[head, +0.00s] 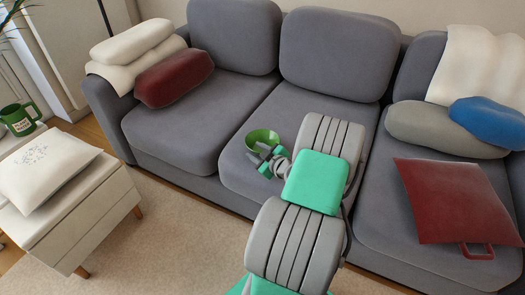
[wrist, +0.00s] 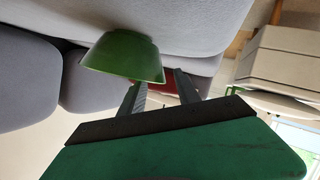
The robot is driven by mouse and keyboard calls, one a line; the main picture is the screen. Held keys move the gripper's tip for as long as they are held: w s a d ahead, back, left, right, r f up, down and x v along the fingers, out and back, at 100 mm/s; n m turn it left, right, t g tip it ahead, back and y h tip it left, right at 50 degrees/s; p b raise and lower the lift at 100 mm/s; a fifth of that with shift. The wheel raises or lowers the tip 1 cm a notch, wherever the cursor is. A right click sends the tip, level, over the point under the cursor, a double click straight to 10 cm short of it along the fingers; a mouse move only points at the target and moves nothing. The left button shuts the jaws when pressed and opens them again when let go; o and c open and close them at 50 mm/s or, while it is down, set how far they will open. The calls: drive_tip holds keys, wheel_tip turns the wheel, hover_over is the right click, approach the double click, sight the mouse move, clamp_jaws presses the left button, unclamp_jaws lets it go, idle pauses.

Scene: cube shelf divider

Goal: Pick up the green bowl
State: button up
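The green bowl (head: 262,136) sits on the middle seat cushion of the grey sofa, near its left side, in the head view. It also shows in the wrist view (wrist: 122,57), tilted by the camera angle, against the grey cushion. My gripper (head: 263,157) is just in front of the bowl and low over the seat. In the wrist view my gripper (wrist: 161,78) has its two dark fingers apart with a gap between them. The bowl overlaps the left finger's tip there; I cannot tell whether they touch. Nothing is held.
The grey sofa (head: 190,120) carries a dark red cushion (head: 174,78) at left, and a grey pillow (head: 440,130), blue pillow (head: 490,122) and red bag-like cushion (head: 457,200) at right. A white table (head: 95,205) with a pillow (head: 45,165) and green mug (head: 20,118) stands left. The seat around the bowl is clear.

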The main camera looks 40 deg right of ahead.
drive_tip(key=x, duration=0.3)
drive_tip(key=shift+w+f+b, duration=0.15)
drive_tip(key=shift+b, duration=0.2)
clamp_jaws()
idle(1.0)
